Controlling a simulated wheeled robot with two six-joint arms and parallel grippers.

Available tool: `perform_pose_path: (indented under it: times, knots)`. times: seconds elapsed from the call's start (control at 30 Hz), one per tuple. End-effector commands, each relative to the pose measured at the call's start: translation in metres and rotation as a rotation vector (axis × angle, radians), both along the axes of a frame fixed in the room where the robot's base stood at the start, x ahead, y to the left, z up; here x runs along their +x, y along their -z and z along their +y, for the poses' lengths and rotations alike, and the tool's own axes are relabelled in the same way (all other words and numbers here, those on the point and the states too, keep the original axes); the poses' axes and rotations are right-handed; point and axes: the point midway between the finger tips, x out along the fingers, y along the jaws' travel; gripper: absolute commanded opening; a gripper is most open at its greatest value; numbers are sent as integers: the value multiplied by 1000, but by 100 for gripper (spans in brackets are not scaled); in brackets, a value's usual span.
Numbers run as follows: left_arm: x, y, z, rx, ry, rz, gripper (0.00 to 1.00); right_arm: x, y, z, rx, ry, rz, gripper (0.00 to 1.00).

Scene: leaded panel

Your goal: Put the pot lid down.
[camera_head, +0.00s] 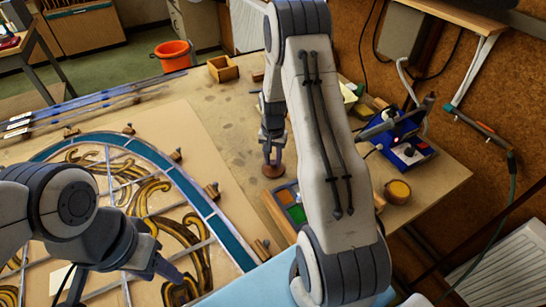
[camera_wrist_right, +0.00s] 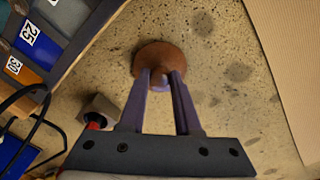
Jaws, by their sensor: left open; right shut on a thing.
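The pot lid (camera_head: 272,171) is a small brown round disc, low at the bench top right of the leaded panel. My right gripper (camera_head: 272,156) points down at it and is shut on its middle. In the right wrist view the lid (camera_wrist_right: 156,51) shows beyond the fingertips (camera_wrist_right: 162,75), with speckled bench top around it. I cannot tell whether its underside touches the bench. A small brown pot (camera_head: 398,192) with a tan top stands at the right of the bench. My left gripper (camera_head: 172,277) is open and empty over the lower part of the panel.
The leaded panel (camera_head: 188,190) with a blue border lies on a board, with wooden blocks along its edge. A tray of coloured glass (camera_head: 285,197) is close below the lid. A wooden box (camera_head: 223,69) stands farther back. The bench (camera_head: 228,120) left of the lid is bare.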

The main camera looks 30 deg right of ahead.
Motion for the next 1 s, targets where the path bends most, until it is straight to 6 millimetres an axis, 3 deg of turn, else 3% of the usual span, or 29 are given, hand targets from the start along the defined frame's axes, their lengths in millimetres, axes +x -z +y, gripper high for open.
perform_pose_path:
  times: [0.33,0.37,0.43,0.77,1.0]
  knots:
    - [0,4,0,0,0,0,50,0,5,0,-1,0,-2,0]
    - [0,3,0,0,0,0,50,0,5,-1,-1,0,-2,35]
    - [0,3,0,0,0,0,50,0,4,-1,-1,0,-2,62]
    - [0,1,0,0,0,0,50,0,2,-1,-1,0,-2,62]
    - [0,11,0,0,0,0,50,2,-25,-1,-3,0,-8,62]
